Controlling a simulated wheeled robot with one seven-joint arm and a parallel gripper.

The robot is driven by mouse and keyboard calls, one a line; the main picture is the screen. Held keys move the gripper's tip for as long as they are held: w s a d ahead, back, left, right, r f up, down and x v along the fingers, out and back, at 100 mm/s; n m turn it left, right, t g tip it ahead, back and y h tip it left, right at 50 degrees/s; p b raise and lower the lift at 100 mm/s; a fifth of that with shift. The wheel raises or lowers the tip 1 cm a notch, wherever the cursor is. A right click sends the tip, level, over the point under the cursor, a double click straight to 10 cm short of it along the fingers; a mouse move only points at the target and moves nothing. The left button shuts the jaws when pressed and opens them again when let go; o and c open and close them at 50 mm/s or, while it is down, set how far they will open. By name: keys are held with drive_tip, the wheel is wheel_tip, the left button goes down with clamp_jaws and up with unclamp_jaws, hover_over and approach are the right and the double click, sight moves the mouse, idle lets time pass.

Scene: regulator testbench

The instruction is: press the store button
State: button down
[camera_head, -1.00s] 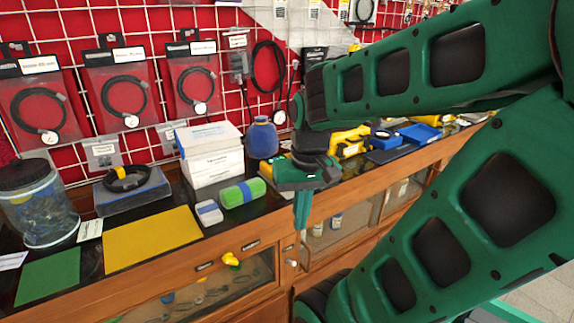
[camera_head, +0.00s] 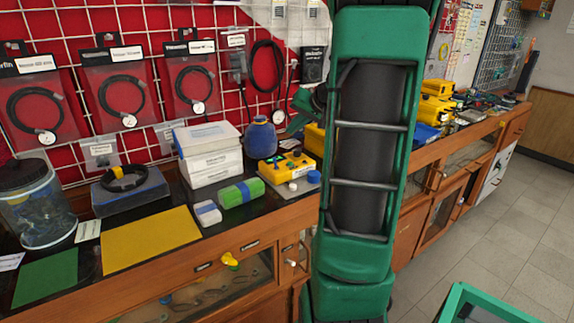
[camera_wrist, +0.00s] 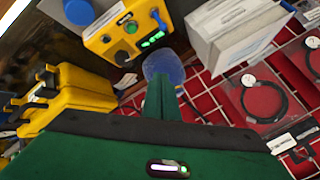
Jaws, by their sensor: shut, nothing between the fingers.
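A yellow device box (camera_head: 287,172) with small controls on top sits on the dark counter, just left of my arm. In the wrist view, the yellow box (camera_wrist: 128,42) shows a small display, a dark green round button (camera_wrist: 131,27), a black round control (camera_wrist: 121,58), lit green digits (camera_wrist: 152,40) and a blue-tipped lever (camera_wrist: 156,17). I cannot read which control is the store button. My gripper (camera_wrist: 164,84) is shut and empty, its fingers apart from the box in the wrist picture. In the head view, a green end piece shows beside my arm above the box.
A blue round container (camera_head: 261,138) and a stack of white boxes (camera_head: 210,155) stand behind and left of the yellow box. A green-and-blue case (camera_head: 242,192) lies to its left. Yellow cases (camera_wrist: 68,98) stand nearby in the wrist view. Cables hang on the red wall grid.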

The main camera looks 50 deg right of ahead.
drive_tip(key=shift+f, duration=4.4)
drive_tip(key=shift+f, duration=0.1)
drive_tip(key=shift+s+f, duration=0.1)
drive_tip(key=shift+f, duration=0.2)
drive_tip(key=shift+f, duration=0.45)
drive_tip(key=shift+r, duration=0.9)
drive_tip(key=shift+r, duration=0.1)
drive_tip(key=shift+r, duration=2.4)
